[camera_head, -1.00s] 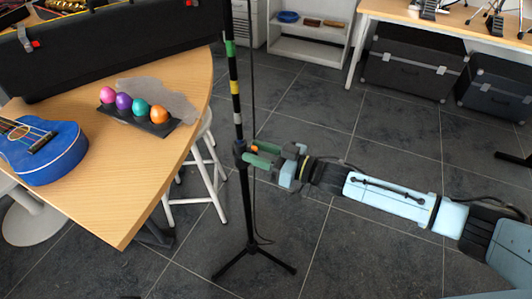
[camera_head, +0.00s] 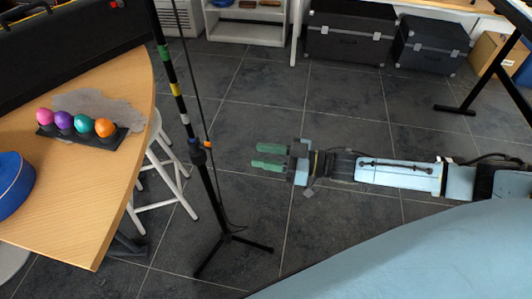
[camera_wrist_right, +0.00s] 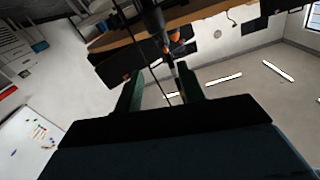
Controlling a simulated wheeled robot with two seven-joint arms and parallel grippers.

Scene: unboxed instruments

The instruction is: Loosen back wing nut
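A black stand (camera_head: 211,192) rises from a tripod base on the floor, with coloured bands on its pole. At its middle is a clutch (camera_head: 197,155) with small orange wing-nut-like parts (camera_head: 207,144). Orange parts (camera_wrist_right: 174,37) also show beside the dark clutch in the right wrist view. Which one is the back wing nut is unclear. My right gripper (camera_head: 257,156) is to the right of the clutch, apart from it, its green fingers open and empty. In the right wrist view the fingers (camera_wrist_right: 160,72) are spread, with the clutch beyond them. My left gripper is not in view.
A wooden table (camera_head: 90,215) at left holds a rack of coloured eggs (camera_head: 82,124) and part of a blue instrument (camera_head: 12,185). A white stool (camera_head: 165,175) stands beside it. A thin cable hangs by the pole. Black cases (camera_head: 349,35) are at the back; open floor lies between.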

